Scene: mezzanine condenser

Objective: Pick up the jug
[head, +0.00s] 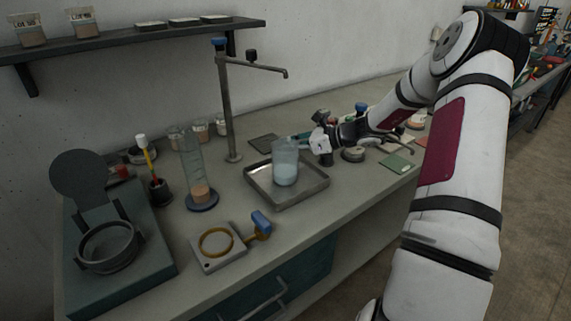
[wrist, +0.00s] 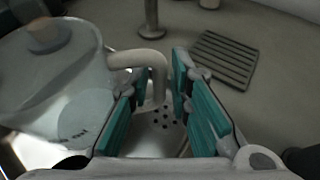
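The jug (head: 286,162) is a clear, upright vessel with pale blue contents, standing in a shallow metal tray (head: 262,190) on the bench. In the wrist view the jug (wrist: 60,75) fills the left side, and its pale handle (wrist: 137,58) reaches right and bends down between my fingers. My gripper (head: 301,138) is at the jug's right side near its top. In the wrist view my gripper (wrist: 161,82) has its teal finger pads apart on either side of the handle, with gaps visible. I see no firm contact.
A metal stand with a side arm (head: 229,105) rises behind the tray. A glass cylinder (head: 194,168) stands to the left, and a brass ring fixture with a blue handle (head: 217,244) is in front. A slatted dark pad (wrist: 222,58) lies behind the tray. Small items crowd the bench right of the jug.

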